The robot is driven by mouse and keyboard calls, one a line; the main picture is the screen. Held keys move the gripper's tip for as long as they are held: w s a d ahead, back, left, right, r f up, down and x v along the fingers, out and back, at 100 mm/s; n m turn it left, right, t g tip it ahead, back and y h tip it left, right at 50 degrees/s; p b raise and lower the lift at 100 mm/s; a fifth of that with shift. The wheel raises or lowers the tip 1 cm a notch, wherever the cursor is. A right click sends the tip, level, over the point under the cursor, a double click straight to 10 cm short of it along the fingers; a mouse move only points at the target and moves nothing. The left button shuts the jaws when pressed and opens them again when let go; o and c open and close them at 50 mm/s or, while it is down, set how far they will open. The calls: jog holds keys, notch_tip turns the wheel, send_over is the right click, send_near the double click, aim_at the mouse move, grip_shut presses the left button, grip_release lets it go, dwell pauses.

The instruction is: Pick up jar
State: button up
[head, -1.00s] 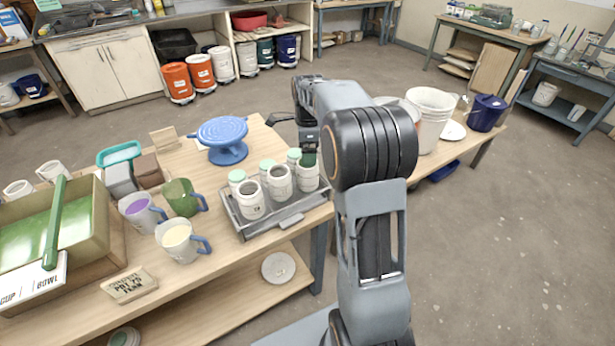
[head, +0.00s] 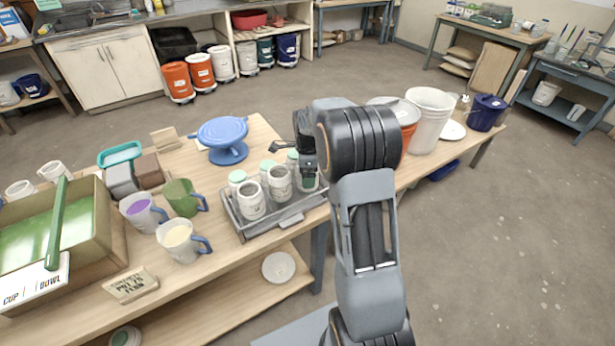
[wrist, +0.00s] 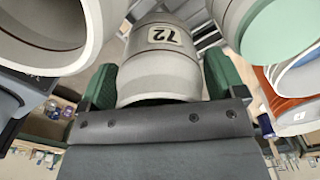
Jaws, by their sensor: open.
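Several white jars stand in a grey tray (head: 255,228) on the wooden table; some have mint-green lids and some are open. My gripper (head: 307,182) is down at the right end of the tray, over the right-hand jar (head: 323,180), which it partly hides. In the wrist view, a jar labelled 72 (wrist: 165,62) lies between the green pads of my gripper (wrist: 160,82). The pads are apart, one on each side of the jar; I cannot tell whether they touch it. An open jar (wrist: 45,45) and a mint-lidded jar (wrist: 280,30) flank it closely.
A blue turntable stand (head: 222,135) is behind the tray. A green cup (head: 181,198), a purple-filled cup (head: 138,210) and a cream-filled cup (head: 178,238) stand to the left.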

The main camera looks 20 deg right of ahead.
jog(key=shift+r, duration=0.1)
jog(key=c, duration=0.9)
